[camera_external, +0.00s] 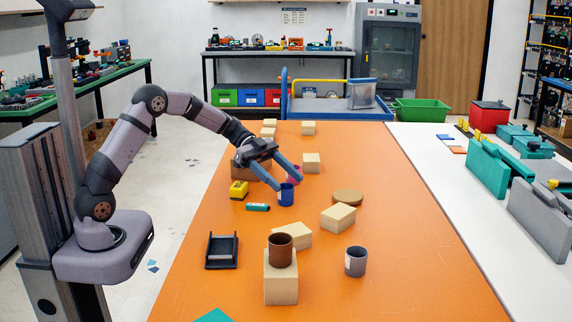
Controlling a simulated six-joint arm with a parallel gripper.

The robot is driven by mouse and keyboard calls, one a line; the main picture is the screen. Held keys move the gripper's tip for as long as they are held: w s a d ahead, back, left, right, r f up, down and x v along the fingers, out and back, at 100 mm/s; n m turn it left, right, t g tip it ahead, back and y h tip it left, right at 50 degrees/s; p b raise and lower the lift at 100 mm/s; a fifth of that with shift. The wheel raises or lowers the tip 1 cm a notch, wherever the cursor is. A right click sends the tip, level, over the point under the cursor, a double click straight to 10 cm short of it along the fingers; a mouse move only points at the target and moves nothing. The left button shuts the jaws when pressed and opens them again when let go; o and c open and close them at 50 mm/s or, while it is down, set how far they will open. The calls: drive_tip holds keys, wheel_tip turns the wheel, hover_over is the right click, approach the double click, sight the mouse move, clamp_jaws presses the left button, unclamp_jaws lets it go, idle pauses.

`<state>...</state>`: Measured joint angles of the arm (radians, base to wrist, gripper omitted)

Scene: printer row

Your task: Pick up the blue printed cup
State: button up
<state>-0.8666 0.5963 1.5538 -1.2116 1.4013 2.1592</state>
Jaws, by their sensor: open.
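The blue printed cup (286,195) stands upright on the orange table (400,240), near the middle of its left half. My gripper (287,178) is open, with its two long blue-grey fingers pointing down and to the right. The fingertips are just above or beside the top of the blue cup; I cannot tell whether they reach around it.
A yellow block (239,191) and a teal piece (258,207) lie left of the cup. Wooden blocks (338,217) and a round wooden disc (347,197) lie to the right. A brown cup (280,250) stands on a block in front; a grey cup (355,262) stands nearby. The table's right side is clear.

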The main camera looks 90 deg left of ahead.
sight(291, 193)
drive_tip(key=shift+d+f, duration=0.1)
drive_tip(key=shift+f, duration=1.2)
drive_tip(key=shift+p+x, duration=0.4)
drive_tip(key=shift+x, duration=2)
drive_tip(key=c, duration=1.1)
